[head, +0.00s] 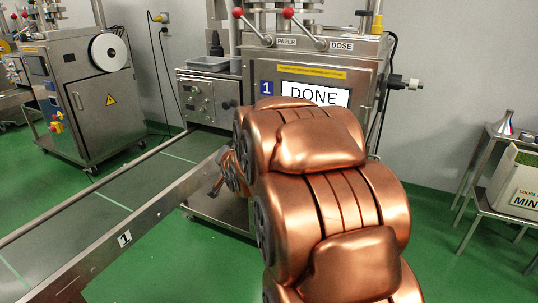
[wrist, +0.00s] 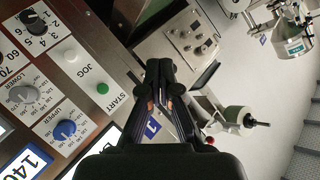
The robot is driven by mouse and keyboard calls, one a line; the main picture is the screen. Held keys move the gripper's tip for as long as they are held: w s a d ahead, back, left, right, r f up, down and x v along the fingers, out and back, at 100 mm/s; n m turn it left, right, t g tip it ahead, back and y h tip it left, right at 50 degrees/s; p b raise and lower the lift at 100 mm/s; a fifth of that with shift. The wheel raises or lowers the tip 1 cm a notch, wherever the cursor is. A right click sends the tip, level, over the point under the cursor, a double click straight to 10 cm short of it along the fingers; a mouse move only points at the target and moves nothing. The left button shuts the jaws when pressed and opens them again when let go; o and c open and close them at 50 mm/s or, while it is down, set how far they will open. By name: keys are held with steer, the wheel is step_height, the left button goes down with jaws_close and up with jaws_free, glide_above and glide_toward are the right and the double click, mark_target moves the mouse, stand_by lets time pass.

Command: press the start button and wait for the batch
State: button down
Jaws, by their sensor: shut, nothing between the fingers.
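The start button is a small green button (wrist: 102,88) beside the label START on a steel control panel in the wrist view. My gripper (wrist: 168,72) is shut and empty, to the right of the green button in that picture and apart from it. A white JOG button (wrist: 70,55) sits beside the green one. In the head view the packer marked 1 (head: 267,88) has a lit display (head: 315,95) reading DONE. My copper arm covers the front of this machine below the display, so the start button does not show there.
In the wrist view the panel also has a blue UPPER knob (wrist: 66,129) and a grey LOWER knob (wrist: 23,95).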

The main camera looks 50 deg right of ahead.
steer(key=d+f+m+t+h+b, duration=0.4)
steer(key=d+t+b, duration=0.1)
steer(key=d+b, duration=0.5)
steer(key=shift+d+b, duration=0.35)
steer(key=shift+d, duration=0.05)
steer(key=w+d+p, duration=0.2)
steer(key=d, duration=0.6)
steer(key=shift+w+d, duration=0.2)
